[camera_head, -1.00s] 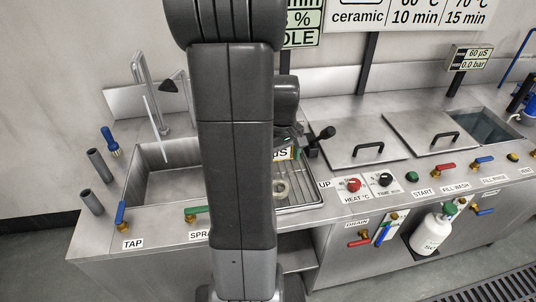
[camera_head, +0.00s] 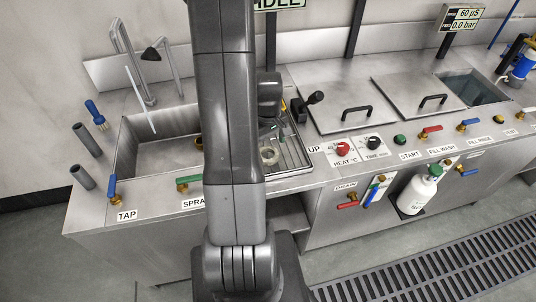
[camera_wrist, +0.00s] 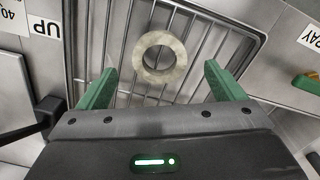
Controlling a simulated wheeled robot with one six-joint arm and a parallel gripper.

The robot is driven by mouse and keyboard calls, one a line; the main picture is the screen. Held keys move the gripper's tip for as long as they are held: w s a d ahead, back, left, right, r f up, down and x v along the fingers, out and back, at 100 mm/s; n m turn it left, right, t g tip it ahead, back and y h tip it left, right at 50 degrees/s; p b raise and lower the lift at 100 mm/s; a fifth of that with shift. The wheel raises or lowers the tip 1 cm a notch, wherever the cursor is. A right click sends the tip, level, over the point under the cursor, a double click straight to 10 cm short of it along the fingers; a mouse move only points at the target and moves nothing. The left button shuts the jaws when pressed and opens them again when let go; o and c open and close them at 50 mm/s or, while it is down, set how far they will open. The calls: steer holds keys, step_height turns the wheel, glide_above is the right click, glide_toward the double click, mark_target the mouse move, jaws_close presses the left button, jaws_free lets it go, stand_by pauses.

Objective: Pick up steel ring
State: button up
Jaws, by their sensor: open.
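The steel ring (camera_wrist: 148,64) lies flat on a wire rack (camera_wrist: 212,32) in the wrist view. It is a thick, pale, mottled ring. My gripper (camera_wrist: 158,82) is open, with green fingers on either side of the near end of the ring's position. The ring sits between and slightly beyond the fingertips, and the fingers do not touch it.
A sink basin (camera_head: 158,140) with taps is left of the rack. A black lever (camera_head: 314,98) stands close by the rack's right side. Lidded tanks (camera_head: 336,96) and control knobs (camera_head: 342,149) lie farther right.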

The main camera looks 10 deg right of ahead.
mark_target(268, 157)
steer(key=shift+w+f+p, duration=0.1)
steer(key=shift+f+p, duration=0.2)
steer(key=shift+f, duration=1.6)
steer(key=c, duration=1.2)
steer(key=shift+c, duration=0.5)
steer(key=shift+r, duration=0.15)
